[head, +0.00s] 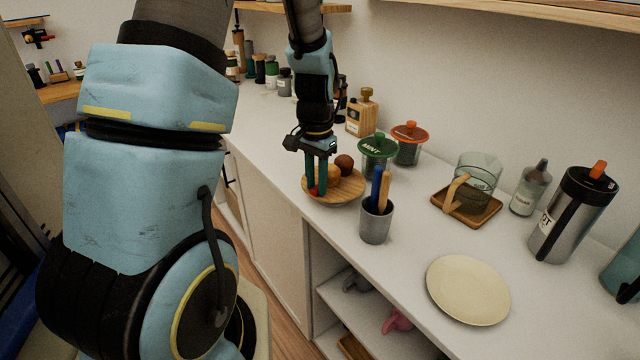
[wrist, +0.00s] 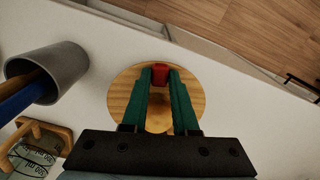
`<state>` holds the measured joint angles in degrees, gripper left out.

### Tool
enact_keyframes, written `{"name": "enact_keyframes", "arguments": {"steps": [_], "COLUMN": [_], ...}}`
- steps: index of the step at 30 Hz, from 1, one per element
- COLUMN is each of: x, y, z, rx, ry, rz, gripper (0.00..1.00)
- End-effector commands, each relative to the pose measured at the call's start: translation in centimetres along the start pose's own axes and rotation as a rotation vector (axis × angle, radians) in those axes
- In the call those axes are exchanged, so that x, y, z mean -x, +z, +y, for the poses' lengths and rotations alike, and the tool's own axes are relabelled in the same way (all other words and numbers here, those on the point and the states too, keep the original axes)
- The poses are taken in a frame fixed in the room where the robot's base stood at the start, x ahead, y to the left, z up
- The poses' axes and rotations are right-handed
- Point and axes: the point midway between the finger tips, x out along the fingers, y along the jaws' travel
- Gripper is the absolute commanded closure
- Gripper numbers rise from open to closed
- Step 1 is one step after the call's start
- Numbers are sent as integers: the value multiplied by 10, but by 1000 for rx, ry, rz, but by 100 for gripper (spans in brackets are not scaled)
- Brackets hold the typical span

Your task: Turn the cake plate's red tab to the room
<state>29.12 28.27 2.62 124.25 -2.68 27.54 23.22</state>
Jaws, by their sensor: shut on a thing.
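The tab also shows in the wrist view (wrist: 160,76), between the two green fingertips. My gripper (head: 316,186) points down over the plate, shut on the red tab. In the wrist view, the fingers and palm hide part of the plate (wrist: 120,96).
A grey cup (head: 375,224) with blue and tan handles stands close to the plate's right. Behind are a green-lidded MINT jar (head: 377,154) and an orange-lidded jar (head: 409,146). A cream plate (head: 468,290) lies at front right. The counter's front edge is near, with floor beyond.

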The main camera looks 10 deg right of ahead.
Motion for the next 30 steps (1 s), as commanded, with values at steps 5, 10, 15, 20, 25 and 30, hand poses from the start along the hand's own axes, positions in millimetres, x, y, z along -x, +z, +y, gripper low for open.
{"name": "enact_keyframes", "arguments": {"steps": [5,10,15,20,25,30], "x": [0,0,0,0,0,0], "y": [-1,-1,-2,-3,-3,-3], "z": [-6,-11,-14,-16,-17,-18], "rx": [-82,-150,-204,-237,-255,-261], "ry": [0,0,0,-1,-1,-1], "rz": [1,1,2,2,2,2], "gripper": [100,100,100,100,100,100]}}
